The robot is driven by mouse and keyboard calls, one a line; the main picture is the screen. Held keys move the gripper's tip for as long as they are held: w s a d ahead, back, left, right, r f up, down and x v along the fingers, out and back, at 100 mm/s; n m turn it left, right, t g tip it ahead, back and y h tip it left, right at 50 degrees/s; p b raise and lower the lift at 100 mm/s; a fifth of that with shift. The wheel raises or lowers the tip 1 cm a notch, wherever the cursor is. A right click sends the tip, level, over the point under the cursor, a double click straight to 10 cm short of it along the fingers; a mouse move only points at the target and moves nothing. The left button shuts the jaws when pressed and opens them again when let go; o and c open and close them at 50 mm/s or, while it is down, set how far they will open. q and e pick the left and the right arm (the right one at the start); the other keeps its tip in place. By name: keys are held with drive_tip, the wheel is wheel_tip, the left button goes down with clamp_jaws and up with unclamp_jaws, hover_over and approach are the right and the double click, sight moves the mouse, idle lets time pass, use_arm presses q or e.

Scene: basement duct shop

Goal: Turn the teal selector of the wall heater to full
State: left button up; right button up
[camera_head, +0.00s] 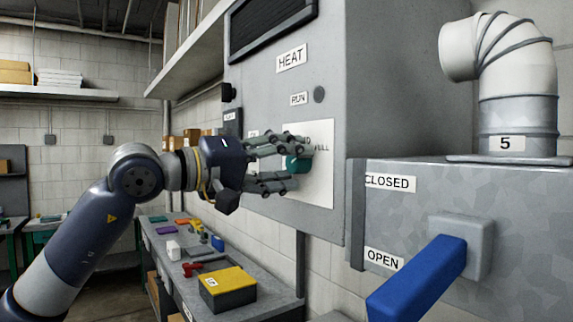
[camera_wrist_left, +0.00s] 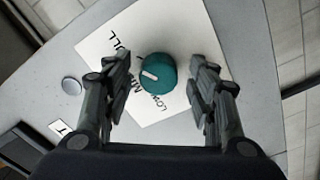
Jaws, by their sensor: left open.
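The grey wall heater (camera_head: 265,98) carries a HEAT label and a white dial plate (camera_head: 318,190). The teal selector (camera_head: 304,164) is a round knob on that plate, partly hidden by my gripper in the head view. My left gripper (camera_head: 296,164) is open in front of the plate, its fingers above and below the selector. In the left wrist view the selector (camera_wrist_left: 160,74) lies between the two spread fingers, with a visible gap on each side. Its white mark points left in that picture, towards the printed words; FULL is at the upper left. My right gripper is not in view.
At right, a duct box (camera_head: 510,215) with CLOSED and OPEN labels has a blue lever (camera_head: 418,280) sticking out. A white elbow pipe (camera_head: 515,70) stands on it. Below the heater, a bench (camera_head: 275,298) holds small tools and a yellow-topped box (camera_head: 228,287). A shelf (camera_head: 195,50) is above left.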

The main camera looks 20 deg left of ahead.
use_arm(q)
drive_tip(key=v, duration=1.2)
